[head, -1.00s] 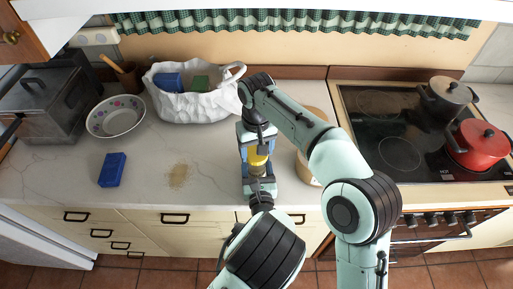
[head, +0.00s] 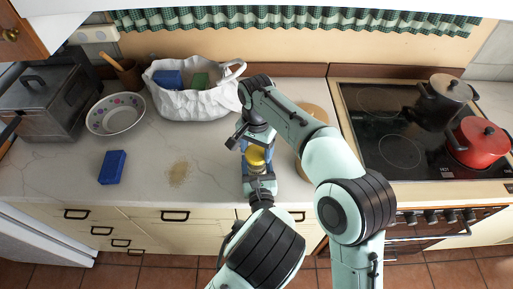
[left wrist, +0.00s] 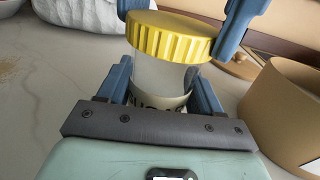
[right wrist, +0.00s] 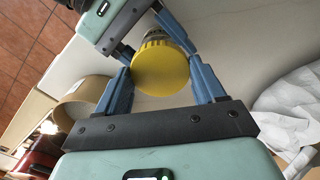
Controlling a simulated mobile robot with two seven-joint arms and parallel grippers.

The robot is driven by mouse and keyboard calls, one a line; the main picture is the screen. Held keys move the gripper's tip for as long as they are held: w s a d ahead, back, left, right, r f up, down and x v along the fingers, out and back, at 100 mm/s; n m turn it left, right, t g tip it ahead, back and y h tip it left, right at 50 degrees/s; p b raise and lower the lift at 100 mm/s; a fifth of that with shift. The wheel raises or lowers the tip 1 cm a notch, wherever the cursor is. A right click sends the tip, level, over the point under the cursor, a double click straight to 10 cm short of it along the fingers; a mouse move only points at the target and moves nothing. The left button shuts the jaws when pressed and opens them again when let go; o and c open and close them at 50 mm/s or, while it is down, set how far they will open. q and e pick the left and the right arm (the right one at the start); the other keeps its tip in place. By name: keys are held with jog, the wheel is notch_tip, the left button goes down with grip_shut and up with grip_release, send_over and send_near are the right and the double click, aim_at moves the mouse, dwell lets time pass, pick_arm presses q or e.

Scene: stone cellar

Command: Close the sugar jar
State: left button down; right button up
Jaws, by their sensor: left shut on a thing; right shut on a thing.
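The sugar jar (left wrist: 158,78) has a clear body with a partly hidden label. It stands near the counter's front edge. Its ribbed yellow lid (left wrist: 172,34) is at its mouth and looks slightly tilted in the left wrist view; I cannot tell whether it is seated. The lid also shows in the head view (head: 256,155) and, face-on, in the right wrist view (right wrist: 161,68). My left gripper (left wrist: 163,90) is shut around the jar's body from the front. My right gripper (right wrist: 163,72) is shut on the lid from above, a blue finger on each side.
A round tan container (head: 303,165) stands close to the right of the jar. A white bag (head: 195,103) with blue and green items is behind left. A bowl (head: 115,115), a blue block (head: 112,167) and a brown spill (head: 178,173) are left. The hob (head: 400,125) is right.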

jog(key=m, duration=0.4)
jog(key=shift+m, duration=0.4)
jog(key=m, duration=0.6)
jog(key=o, duration=1)
jog(key=shift+r, duration=2.25)
jog(key=shift+c, duration=0.4)
